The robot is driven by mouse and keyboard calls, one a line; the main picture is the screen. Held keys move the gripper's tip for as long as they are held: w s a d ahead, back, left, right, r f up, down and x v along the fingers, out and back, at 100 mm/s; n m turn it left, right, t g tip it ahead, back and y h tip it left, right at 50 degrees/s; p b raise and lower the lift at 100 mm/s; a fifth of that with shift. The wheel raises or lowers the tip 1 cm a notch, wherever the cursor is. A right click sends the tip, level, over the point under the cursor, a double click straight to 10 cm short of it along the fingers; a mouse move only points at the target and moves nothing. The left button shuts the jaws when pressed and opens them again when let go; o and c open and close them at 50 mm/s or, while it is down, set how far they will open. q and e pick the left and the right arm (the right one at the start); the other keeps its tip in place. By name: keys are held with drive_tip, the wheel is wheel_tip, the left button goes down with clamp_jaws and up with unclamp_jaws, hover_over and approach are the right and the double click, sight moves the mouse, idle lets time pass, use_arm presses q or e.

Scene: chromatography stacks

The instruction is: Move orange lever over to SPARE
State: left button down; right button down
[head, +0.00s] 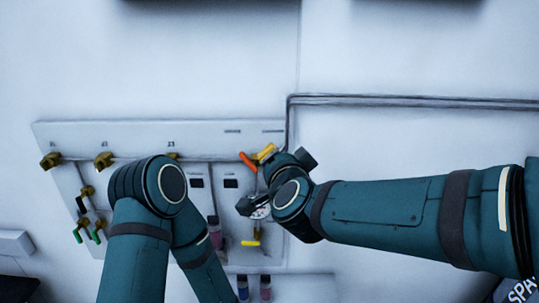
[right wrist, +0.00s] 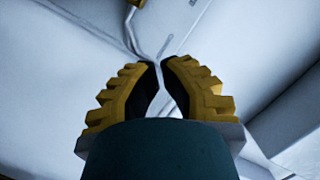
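The orange lever (head: 247,161) sits at the upper right of the white wall panel (head: 215,136), tilted up to the left, just left of a yellow lever (head: 264,152). Small labels above them are too small to read. My right gripper (head: 247,206) is below the orange lever, partly hidden by its own wrist in the head view. My left gripper is out of view.
Another yellow lever (head: 250,243) is lower on the panel. Brass valves (head: 103,161) and green-handled ones (head: 77,236) are at the left. A grey pipe (head: 400,101) runs along the wall to the right. My left forearm covers the panel's middle.

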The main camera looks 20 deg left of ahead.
drive_tip(key=shift+v, duration=1.15)
